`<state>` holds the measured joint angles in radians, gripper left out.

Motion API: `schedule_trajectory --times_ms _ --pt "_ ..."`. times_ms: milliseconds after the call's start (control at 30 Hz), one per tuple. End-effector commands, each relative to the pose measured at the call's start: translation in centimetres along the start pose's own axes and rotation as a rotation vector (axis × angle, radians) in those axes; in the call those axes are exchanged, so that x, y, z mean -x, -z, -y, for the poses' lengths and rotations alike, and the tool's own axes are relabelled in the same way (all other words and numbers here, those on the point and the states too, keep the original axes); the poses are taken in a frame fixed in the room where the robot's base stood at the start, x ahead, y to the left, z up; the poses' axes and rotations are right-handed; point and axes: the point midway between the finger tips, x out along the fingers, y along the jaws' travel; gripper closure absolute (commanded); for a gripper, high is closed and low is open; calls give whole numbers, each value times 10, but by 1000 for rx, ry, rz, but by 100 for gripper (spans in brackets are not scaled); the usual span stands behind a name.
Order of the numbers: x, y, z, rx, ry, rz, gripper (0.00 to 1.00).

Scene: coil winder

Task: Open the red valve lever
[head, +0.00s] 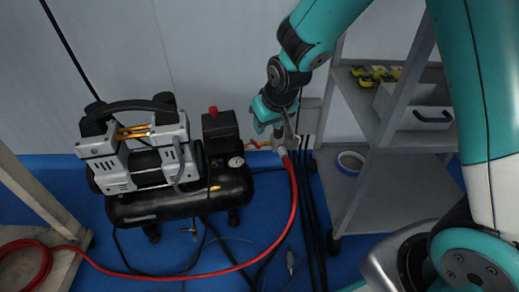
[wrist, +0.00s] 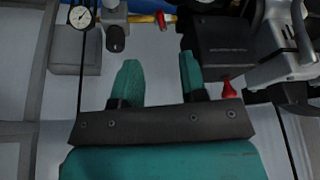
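The red valve lever (head: 254,143) is a small red handle on a brass fitting, to the right of the compressor's black box. It also shows at the top of the wrist view (wrist: 161,20), beyond the fingertips and between them sideways. My gripper (head: 275,125) is by the fitting, just right of the lever in the head view. In the wrist view my gripper (wrist: 158,60) has its two teal fingers apart with nothing between them. The lever is clear of the fingers there. Its exact depth from them is hard to tell.
The air compressor (head: 180,195) stands left, its black box (head: 220,130) close to the lever with a red knob (wrist: 228,90). A pressure gauge (wrist: 80,16) is near the fitting. A red hose (head: 293,200) hangs down. A grey shelf cart (head: 385,195) stands right.

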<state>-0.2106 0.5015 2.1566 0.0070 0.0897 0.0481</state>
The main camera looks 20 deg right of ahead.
Motion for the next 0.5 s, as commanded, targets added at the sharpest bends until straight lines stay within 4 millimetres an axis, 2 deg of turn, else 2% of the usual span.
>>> schedule_trajectory --times_ms 33,200,400,500 --pt "-19 -3 0 0 0 2 61" --pt "-58 -3 0 0 1 3 61" --pt "-91 -2 0 0 1 1 61" --pt "-101 -2 0 0 1 1 61"
